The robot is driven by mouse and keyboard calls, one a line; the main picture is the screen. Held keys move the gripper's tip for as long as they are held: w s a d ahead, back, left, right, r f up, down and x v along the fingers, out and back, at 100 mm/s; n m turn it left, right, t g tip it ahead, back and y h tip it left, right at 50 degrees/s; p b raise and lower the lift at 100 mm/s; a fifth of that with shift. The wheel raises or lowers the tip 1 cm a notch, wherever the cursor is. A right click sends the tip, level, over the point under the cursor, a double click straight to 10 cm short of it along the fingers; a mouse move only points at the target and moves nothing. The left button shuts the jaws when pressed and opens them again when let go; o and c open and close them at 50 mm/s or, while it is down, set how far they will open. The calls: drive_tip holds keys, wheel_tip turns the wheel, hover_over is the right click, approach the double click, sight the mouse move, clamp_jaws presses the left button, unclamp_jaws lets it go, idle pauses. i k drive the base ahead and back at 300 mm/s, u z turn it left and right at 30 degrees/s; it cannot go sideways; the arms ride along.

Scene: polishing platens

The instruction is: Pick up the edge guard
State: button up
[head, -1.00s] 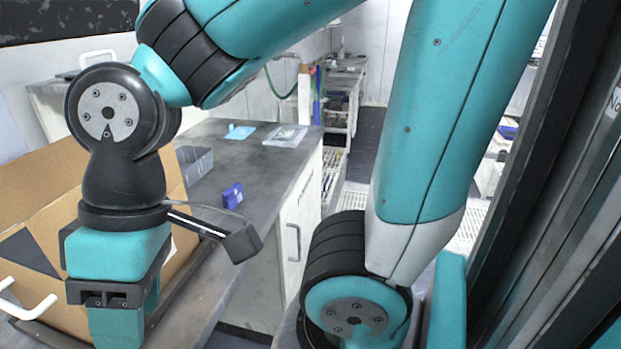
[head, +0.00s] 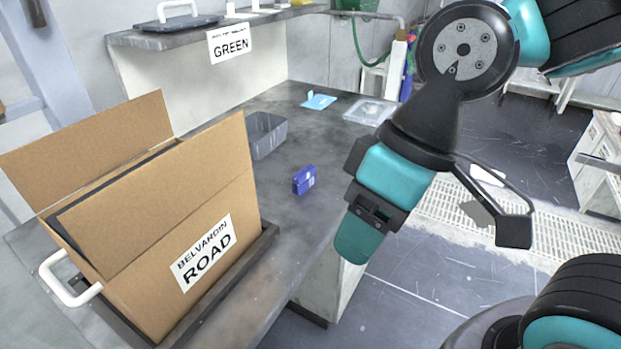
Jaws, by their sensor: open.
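I cannot single out an edge guard for certain. A small blue item (head: 304,180) with a pale label stands on the dark grey worktop (head: 270,230), near its right edge. My gripper (head: 358,246) hangs to the right of the blue item, past the worktop's edge in the picture. It is open, and I see nothing held in it. Its teal end hides part of the worktop's front right side. The far side of the gripper is hidden.
An open cardboard box (head: 150,285) marked BELVARDIN ROAD sits in a dark tray at the left. A grey bin (head: 264,136), a light blue piece (head: 319,101) and a clear tray (head: 368,111) stand farther back. A shelf (head: 170,37) labelled GREEN is behind.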

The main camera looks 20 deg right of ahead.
sight(305, 179)
drive_tip(key=z, duration=0.35)
drive_tip(key=i, duration=0.8)
drive_tip(key=z, duration=0.05)
